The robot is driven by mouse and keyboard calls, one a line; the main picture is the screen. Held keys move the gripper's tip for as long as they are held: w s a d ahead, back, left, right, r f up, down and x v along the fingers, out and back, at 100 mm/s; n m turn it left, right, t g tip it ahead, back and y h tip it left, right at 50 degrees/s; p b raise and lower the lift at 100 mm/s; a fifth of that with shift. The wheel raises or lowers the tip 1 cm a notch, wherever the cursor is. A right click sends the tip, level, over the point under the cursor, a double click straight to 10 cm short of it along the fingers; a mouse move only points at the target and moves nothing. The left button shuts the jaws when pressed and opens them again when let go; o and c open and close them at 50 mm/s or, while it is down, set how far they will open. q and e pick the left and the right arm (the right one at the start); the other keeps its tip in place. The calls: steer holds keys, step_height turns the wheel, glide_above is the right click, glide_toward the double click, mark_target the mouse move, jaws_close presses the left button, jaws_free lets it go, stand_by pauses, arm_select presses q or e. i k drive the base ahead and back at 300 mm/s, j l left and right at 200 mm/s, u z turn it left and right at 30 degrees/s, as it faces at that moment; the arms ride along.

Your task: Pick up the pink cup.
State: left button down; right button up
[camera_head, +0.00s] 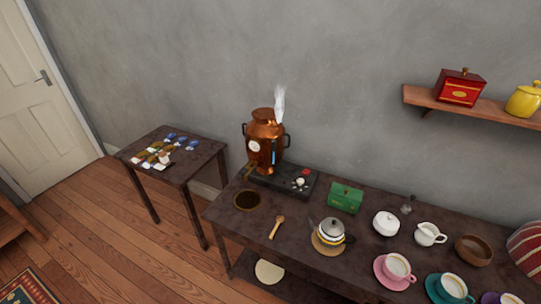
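The pink cup (398,268) stands upright on a pink saucer (380,277) near the front edge of the dark table, at the lower right of the head view. It looks pale, with a light inside. Neither of my grippers shows in this view, and nothing touches the cup.
To its right are a cup on a teal saucer (431,288) and part of a purple set at the picture's edge. A kettle (331,231) stands to its left. Behind are a white lidded pot (386,223) and a white jug (429,234). A copper samovar (265,140) steams further left.

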mark_target(394, 266)
steer(key=k+l+z, duration=0.1)
steer(key=z, duration=1.25)
steer(key=k, duration=0.15)
